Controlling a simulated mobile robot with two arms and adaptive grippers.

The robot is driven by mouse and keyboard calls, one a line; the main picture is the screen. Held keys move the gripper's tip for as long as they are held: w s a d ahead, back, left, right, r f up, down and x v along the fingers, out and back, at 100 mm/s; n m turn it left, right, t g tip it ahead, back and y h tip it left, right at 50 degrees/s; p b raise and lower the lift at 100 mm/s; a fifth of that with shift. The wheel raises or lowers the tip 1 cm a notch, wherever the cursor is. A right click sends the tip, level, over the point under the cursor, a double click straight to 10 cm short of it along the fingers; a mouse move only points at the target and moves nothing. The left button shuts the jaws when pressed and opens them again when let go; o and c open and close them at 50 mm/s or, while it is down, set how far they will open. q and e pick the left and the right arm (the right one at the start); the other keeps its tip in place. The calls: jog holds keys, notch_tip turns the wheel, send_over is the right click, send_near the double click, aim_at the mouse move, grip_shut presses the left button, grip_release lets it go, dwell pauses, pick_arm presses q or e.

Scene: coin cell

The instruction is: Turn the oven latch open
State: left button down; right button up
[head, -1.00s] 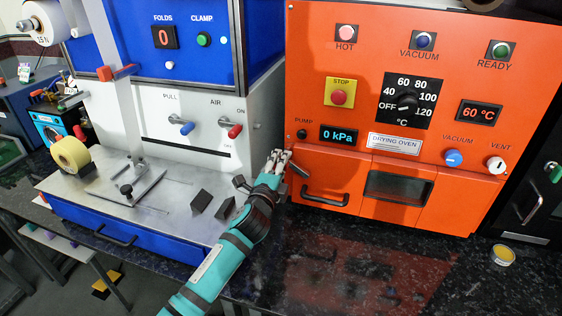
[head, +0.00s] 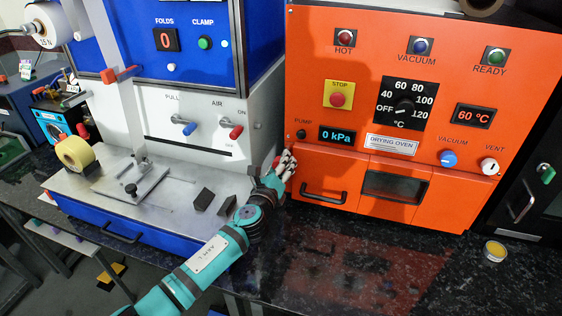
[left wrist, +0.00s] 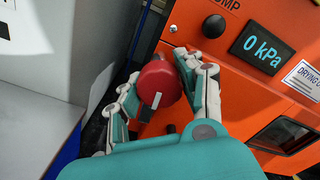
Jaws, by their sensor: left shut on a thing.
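The orange drying oven (head: 300,85) stands on the right, with its door (head: 345,165) low on its front. My left gripper (head: 284,163) is at the left edge of that door. In the left wrist view, a red knob with a white mark, the latch's grip (left wrist: 158,84), sits between the fingers of my left gripper (left wrist: 155,85), which is shut on it. In the head view the fingers hide most of the latch, and only a bit of red shows beside them. The oven door looks closed. My right gripper is not in view.
A black door handle (head: 323,194) is right of my gripper. The white and blue machine (head: 190,105) stands close on the left, with two dark blocks (head: 203,199) on its plate. The dark counter (head: 350,260) in front of the oven is mostly clear.

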pick_arm(q)
jog(key=shift+m, duration=0.5)
jog(key=shift+f, duration=0.1)
jog(key=c, duration=0.8)
grip_release()
jog(key=shift+o, duration=0.2)
jog(key=v, duration=1.2)
